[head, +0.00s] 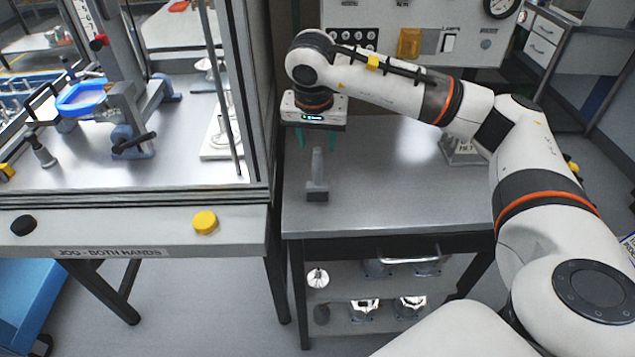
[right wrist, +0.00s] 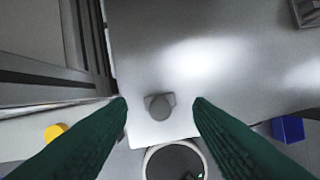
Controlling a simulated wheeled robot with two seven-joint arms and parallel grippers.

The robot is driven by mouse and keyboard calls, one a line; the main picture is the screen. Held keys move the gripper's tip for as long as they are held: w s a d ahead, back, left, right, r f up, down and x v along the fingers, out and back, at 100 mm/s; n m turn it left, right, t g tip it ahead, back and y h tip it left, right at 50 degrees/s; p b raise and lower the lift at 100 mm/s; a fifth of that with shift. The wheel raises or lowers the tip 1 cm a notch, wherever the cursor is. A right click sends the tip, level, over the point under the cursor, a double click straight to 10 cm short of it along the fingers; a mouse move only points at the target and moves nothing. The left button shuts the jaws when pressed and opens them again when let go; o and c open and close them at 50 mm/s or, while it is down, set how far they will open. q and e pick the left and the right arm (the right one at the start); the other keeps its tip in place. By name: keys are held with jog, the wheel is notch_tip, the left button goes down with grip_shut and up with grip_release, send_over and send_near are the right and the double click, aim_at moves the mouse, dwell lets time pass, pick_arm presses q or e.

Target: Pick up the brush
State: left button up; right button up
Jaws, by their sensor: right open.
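The brush appears to be the small grey upright piece (head: 317,177) with a blocky foot, standing on the metal table near its front left corner. Bristles cannot be made out. My right gripper (head: 316,139) is open and empty, pointing down above it with its green fingers apart. In the right wrist view the grey piece (right wrist: 159,107) lies between the two fingertips (right wrist: 160,101) as seen from above, with clear space on both sides. No contact shows. My left gripper is not in view.
The metal table (head: 400,205) is mostly clear around the piece. A framed machine cell (head: 258,150) stands close on the left, with a yellow button (head: 205,222) and a black button (head: 23,225) on its front. A grey fixture (head: 460,150) stands at the table's right.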

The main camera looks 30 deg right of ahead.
aim_at(318, 160)
jog(key=shift+x, duration=0.75)
notch_tip(318, 160, down, 4)
jog(key=shift+d+f+p, duration=0.1)
jog(key=shift+f+p, duration=0.05)
jog(key=shift+p, duration=0.85)
jog(key=shift+w+d+f, duration=0.1)
jog(key=shift+w+f, duration=0.1)
jog(key=shift+f, duration=0.35)
grip_shut()
jog(key=shift+r, duration=0.15)
